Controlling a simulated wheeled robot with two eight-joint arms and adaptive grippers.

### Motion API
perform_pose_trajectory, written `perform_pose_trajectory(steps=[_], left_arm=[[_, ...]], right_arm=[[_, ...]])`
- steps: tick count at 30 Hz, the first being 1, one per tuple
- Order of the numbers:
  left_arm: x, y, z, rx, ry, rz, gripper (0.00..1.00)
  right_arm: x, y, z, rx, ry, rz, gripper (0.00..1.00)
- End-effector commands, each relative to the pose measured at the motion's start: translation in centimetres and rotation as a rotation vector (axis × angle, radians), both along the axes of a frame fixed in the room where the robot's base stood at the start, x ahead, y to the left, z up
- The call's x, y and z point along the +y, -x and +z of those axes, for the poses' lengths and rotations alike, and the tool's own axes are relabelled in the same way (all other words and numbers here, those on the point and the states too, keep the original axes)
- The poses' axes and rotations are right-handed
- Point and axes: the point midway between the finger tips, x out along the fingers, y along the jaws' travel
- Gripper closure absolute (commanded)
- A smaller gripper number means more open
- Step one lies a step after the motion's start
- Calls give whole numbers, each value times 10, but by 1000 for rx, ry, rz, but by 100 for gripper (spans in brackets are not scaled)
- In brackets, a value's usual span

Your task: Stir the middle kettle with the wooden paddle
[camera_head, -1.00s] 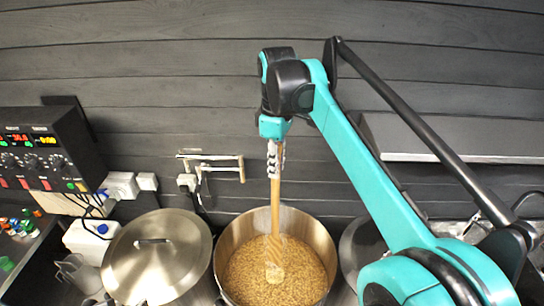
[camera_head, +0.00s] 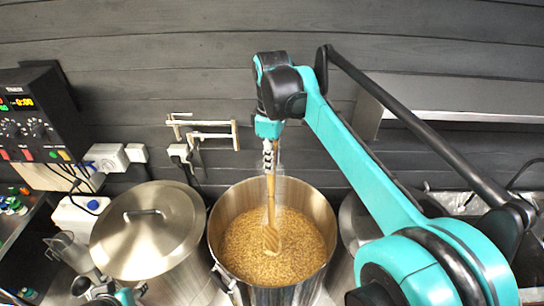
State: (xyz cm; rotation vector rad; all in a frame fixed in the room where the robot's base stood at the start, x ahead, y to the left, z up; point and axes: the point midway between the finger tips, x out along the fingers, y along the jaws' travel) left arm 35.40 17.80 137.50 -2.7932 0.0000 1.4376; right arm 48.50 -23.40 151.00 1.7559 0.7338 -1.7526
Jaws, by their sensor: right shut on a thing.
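The middle kettle (camera_head: 318,205) is an open steel pot full of pale grain mash (camera_head: 285,248). The wooden paddle (camera_head: 271,195) stands nearly upright in it, its lower end in the mash near the middle. My right gripper (camera_head: 269,158) is shut on the upper part of the paddle's handle, above the kettle's back rim. My right arm comes in from the right. A small part of my left arm shows at the bottom left edge; whether its gripper is open or shut is not clear.
A lidded kettle (camera_head: 150,228) stands close on the left. Another kettle (camera_head: 357,218) on the right is partly behind my right arm. A control box (camera_head: 35,120) with dials is at the left. A bracket (camera_head: 205,132) is on the back wall, and a metal shelf (camera_head: 450,100) at upper right.

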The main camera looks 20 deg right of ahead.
Motion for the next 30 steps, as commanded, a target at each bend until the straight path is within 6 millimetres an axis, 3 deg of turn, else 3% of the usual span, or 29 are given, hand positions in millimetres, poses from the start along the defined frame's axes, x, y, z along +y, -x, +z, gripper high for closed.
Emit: perform_pose_trajectory(steps=[1, 9, 30], left_arm=[[0, 0, -11, 0, 0, 0, 60], [0, 0, -41, 0, 0, 0, 60], [0, 0, -107, 0, 0, 0, 60]], right_arm=[[0, 0, -13, 0, 0, 0, 100], [0, 0, -52, 0, 0, 0, 100], [0, 0, -154, 0, 0, 0, 100]])
